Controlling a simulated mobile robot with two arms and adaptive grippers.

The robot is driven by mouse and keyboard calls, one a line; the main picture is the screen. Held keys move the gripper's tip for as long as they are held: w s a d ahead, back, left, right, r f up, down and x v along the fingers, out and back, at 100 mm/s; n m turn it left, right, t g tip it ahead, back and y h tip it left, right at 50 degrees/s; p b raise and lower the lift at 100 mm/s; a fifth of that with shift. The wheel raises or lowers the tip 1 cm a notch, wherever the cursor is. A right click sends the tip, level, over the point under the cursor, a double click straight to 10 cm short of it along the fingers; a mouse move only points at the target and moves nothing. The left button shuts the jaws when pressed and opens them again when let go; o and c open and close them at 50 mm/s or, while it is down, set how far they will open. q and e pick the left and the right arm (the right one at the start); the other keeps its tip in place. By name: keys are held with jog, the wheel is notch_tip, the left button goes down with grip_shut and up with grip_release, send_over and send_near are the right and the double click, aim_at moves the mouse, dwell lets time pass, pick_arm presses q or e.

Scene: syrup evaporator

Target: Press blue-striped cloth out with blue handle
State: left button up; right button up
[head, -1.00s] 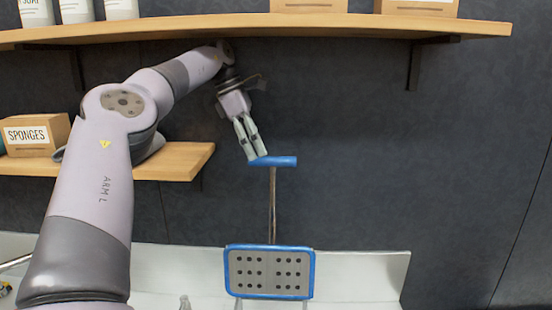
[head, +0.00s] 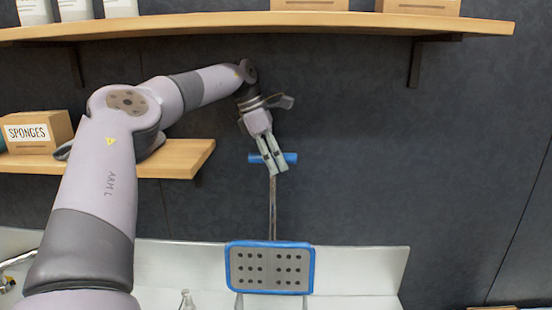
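The blue handle (head: 291,158) is a short horizontal bar on top of an upright metal rod. The rod (head: 272,205) runs down to a grey perforated plate with a blue rim (head: 270,244). My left gripper (head: 273,172) points down, and its fingers cover the middle of the handle in the head view. Handle ends show on both sides of the fingers. A narrow dark gap shows between the fingers; I cannot tell whether they touch or grip the handle. No blue-striped cloth is visible. My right gripper is out of view.
A pale basin or counter (head: 360,262) lies behind and beside the plate. A wooden shelf (head: 250,26) spans above the arm. A lower shelf (head: 185,160) holds a sponges box (head: 38,131) at left. Right of the handle is clear before the dark wall.

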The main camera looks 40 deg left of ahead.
pick_arm(q)
grip_shut()
dwell(0.6)
